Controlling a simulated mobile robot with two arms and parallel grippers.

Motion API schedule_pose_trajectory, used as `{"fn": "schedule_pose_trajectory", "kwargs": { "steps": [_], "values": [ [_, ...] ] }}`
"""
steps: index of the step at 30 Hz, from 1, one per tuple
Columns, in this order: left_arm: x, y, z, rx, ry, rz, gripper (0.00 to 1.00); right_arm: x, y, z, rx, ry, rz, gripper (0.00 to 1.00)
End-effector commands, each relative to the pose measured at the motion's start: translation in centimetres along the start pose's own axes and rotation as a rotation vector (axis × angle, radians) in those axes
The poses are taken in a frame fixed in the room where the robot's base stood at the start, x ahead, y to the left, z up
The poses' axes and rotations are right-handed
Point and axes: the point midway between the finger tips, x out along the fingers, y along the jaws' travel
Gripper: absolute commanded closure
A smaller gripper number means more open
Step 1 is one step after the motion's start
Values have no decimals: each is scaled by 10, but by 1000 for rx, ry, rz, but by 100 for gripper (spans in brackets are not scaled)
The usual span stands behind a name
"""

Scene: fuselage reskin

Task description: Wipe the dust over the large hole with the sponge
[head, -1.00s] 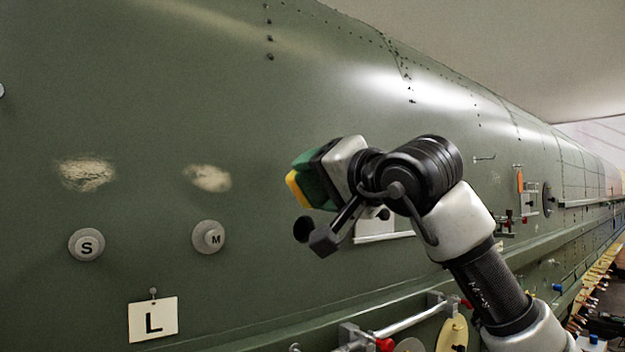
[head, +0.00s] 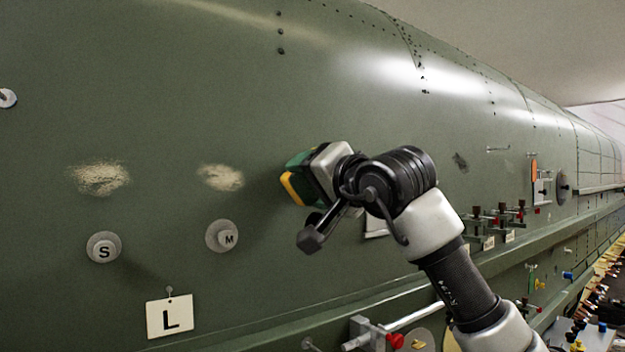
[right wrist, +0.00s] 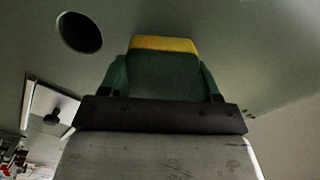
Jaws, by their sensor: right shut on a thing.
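My right gripper (head: 316,174) is shut on the sponge (head: 293,188), which is green with a yellow face. The sponge is at the fuselage skin, yellow face toward it; I cannot tell whether it touches. In the right wrist view the sponge (right wrist: 164,45) sits above the gripper (right wrist: 160,114), and a dark round hole (right wrist: 79,32) lies to its left. In the head view that hole is mostly hidden behind my gripper. Two pale dust patches show left of the sponge, one (head: 99,178) above the S plug and one (head: 221,177) above the M plug. Any dust behind the sponge is hidden. My left gripper is out of view.
The S plug (head: 104,247) and M plug (head: 222,236) stick out of the skin. An L tag (head: 170,316) hangs below them. A rail with clamps (head: 374,336) runs below my right arm. Pegs and brackets (head: 495,222) line the skin at right.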

Motion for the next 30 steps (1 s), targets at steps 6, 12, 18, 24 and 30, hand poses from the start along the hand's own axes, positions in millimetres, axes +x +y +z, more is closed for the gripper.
{"fn": "schedule_pose_trajectory", "kwargs": {
  "steps": [6,12,18,24,30],
  "values": [
    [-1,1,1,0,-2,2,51,0,0,0,0,0,0,57],
    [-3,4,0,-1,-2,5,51,4,-1,-1,0,0,-1,57],
    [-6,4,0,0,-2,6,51,8,-1,0,1,-1,0,57],
    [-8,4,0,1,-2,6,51,13,-1,0,0,-1,0,57],
    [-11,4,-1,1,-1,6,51,16,-1,0,1,-1,0,57]
  ]
}}
